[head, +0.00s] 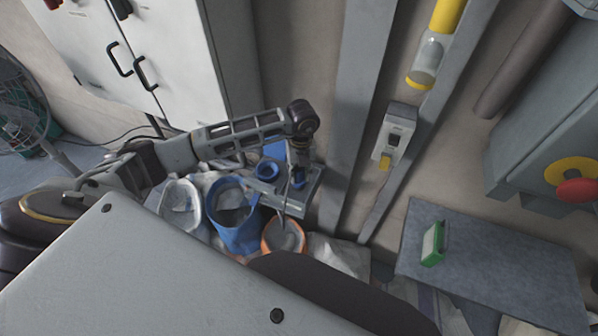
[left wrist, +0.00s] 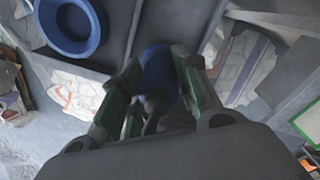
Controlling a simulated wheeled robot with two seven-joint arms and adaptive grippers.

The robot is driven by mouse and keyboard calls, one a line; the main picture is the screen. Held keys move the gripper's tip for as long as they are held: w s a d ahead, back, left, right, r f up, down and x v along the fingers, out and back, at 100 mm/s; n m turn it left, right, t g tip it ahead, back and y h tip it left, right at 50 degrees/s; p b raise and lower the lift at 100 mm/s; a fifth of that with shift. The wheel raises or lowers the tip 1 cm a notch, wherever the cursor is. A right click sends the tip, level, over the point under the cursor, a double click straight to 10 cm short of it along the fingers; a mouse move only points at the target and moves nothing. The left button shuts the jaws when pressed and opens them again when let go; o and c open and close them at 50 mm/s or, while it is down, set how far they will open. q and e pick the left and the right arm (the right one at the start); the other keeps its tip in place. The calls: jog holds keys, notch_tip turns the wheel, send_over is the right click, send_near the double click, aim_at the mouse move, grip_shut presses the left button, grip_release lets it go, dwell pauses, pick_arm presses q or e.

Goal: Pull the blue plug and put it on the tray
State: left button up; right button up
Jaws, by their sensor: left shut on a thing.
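My left gripper (head: 298,180) points down over a small grey platform (head: 272,203), left of the grey post. It is shut on the blue plug (head: 299,183). In the left wrist view the plug (left wrist: 157,68) shows as a rounded blue piece between the green-padded fingers; its lower part is hidden by them. I cannot tell whether the plug touches the platform or is clear of it. A blue ring (head: 267,170) is on the platform, left of the gripper; it also shows in the left wrist view (left wrist: 72,47). I cannot identify the tray with certainty. My right gripper is not in view.
A blue bucket (head: 235,238), a white tub (head: 181,204) and an orange-rimmed pot (head: 283,235) stand below the platform. A grey bench (head: 500,262) with a green-framed block (head: 433,244) is at right, mostly bare. The grey post (head: 352,110) rises close right of the gripper.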

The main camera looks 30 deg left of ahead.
pick_arm(q)
jog(key=o, duration=1.1)
jog(key=shift+w+d+r, duration=0.1)
jog(key=shift+r, duration=2.9)
jog(key=shift+w+d+r, duration=0.1)
jog(key=shift+r, duration=2.85)
jog(key=shift+s+f, duration=0.1)
jog(key=shift+s, duration=0.05)
